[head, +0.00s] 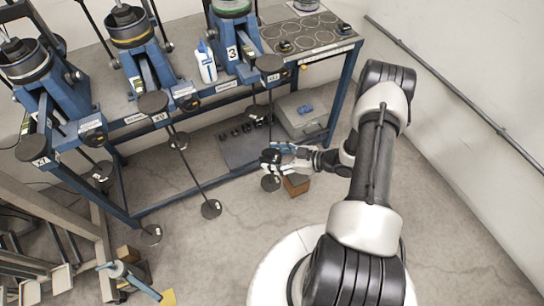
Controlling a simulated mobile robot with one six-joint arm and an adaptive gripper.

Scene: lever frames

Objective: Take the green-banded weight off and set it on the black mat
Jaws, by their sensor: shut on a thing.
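My gripper (274,156) is low, in front of the bench's right part, beside the hanger of the lever frame marked 3. It is shut on a small dark weight (268,158). The weight is tiny here, and I cannot make out a green band or tell whether it still touches the hanger. A round dark hanger plate (270,183) shows just below the gripper. The black mat (236,157) lies under the bench, left of and behind the gripper, with several small dark weights (240,130) along its back part.
A brown block (296,185) is on the floor near the gripper. Other hangers (211,208) hang to the left. The bench legs (341,97) and lower rail border the space.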

